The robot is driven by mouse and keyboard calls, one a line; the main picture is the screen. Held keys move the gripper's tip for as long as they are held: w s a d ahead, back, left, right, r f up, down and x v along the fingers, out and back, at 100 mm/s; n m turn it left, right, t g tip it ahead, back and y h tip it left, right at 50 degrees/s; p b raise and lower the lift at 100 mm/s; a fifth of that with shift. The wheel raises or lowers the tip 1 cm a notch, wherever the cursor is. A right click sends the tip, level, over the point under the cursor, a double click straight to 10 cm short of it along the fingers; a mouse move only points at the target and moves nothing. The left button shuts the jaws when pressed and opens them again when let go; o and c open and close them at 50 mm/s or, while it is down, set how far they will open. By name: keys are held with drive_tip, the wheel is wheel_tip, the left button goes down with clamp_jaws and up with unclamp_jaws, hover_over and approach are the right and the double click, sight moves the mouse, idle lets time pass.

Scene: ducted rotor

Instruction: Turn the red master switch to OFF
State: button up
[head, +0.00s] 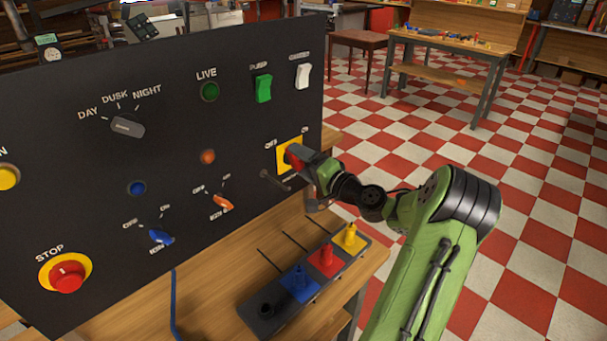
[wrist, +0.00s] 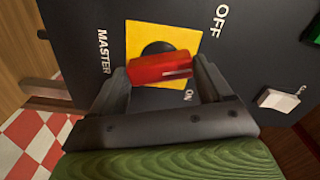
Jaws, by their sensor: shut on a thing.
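The red master switch (wrist: 160,68) sits on a yellow square plate (wrist: 138,36) on the dark panel. In the wrist view its handle lies between the two fingers of my gripper (wrist: 163,75), which is shut on it. OFF and ON labels are printed near the plate, with MASTER beside it. The handle lies roughly crosswise in the wrist view; which label it points to I cannot tell. In the head view the red handle (head: 294,155) shows in front of the yellow plate (head: 283,165), partly hidden by my gripper (head: 302,160).
The panel (head: 180,75) also carries a green rocker (head: 263,88), a white rocker (head: 303,76), a blue knob (head: 161,237), an orange knob (head: 223,203) and a red stop button (head: 67,277). A dark tray (head: 258,324) with coloured pieces stands below my arm on the wooden bench.

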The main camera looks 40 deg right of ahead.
drive_tip(key=n+b, duration=0.5)
drive_tip(key=shift+f+b, duration=0.2)
drive_tip(key=shift+b, duration=0.1)
drive_tip(key=shift+n, duration=0.3)
drive_tip(key=o, duration=1)
drive_tip(key=shift+r, duration=0.15)
drive_tip(key=shift+s, duration=0.1)
drive_tip(key=s, duration=1.5)
drive_tip(key=shift+s+d+p, duration=0.2)
drive_tip(key=shift+s+p, duration=0.15)
drive_tip(key=shift+p, duration=0.05)
